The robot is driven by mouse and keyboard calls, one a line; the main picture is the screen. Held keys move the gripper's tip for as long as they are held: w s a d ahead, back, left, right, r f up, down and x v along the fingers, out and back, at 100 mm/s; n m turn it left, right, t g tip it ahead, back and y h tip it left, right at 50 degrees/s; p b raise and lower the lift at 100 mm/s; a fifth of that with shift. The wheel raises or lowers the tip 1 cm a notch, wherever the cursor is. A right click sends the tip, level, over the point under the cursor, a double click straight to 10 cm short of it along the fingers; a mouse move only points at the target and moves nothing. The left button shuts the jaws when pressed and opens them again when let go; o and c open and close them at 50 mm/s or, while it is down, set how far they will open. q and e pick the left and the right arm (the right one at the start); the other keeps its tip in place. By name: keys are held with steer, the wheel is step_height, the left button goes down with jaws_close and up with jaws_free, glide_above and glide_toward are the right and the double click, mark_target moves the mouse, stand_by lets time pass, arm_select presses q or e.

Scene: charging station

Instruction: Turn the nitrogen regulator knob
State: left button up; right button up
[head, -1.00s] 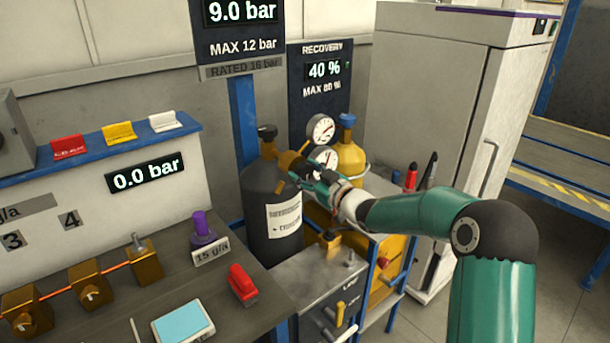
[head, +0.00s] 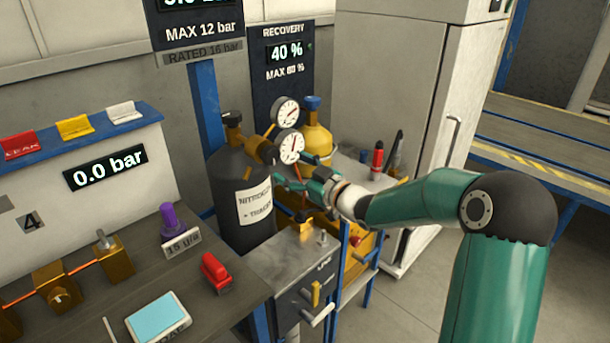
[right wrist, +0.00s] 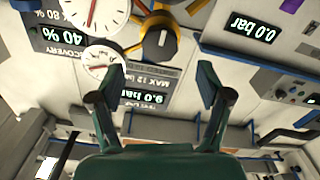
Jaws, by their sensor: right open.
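The black nitrogen cylinder (head: 238,200) stands upright with a white label. Its brass regulator (head: 256,146) carries two white dial gauges, an upper one (head: 286,111) and a lower one (head: 291,146). In the right wrist view, which is upside down, the regulator knob (right wrist: 160,44) is a round black knob with a pale pointer mark, set in a yellow-orange body. My right gripper (head: 284,180) is just right of the cylinder, below the lower gauge. In the wrist view its open, empty fingers (right wrist: 161,82) point towards the knob, apart from it. My left gripper is not in view.
A yellow cylinder (head: 317,138) with a blue cap stands close behind the gauges. A grey-topped cabinet (head: 297,256) is below my right gripper. A workbench with a red clip (head: 215,270) and purple-topped weight (head: 169,222) is at left. A tall white cabinet (head: 395,90) stands behind.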

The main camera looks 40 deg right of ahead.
steer(key=s, duration=0.4)
steer(key=shift+d, duration=0.15)
stand_by(0.4)
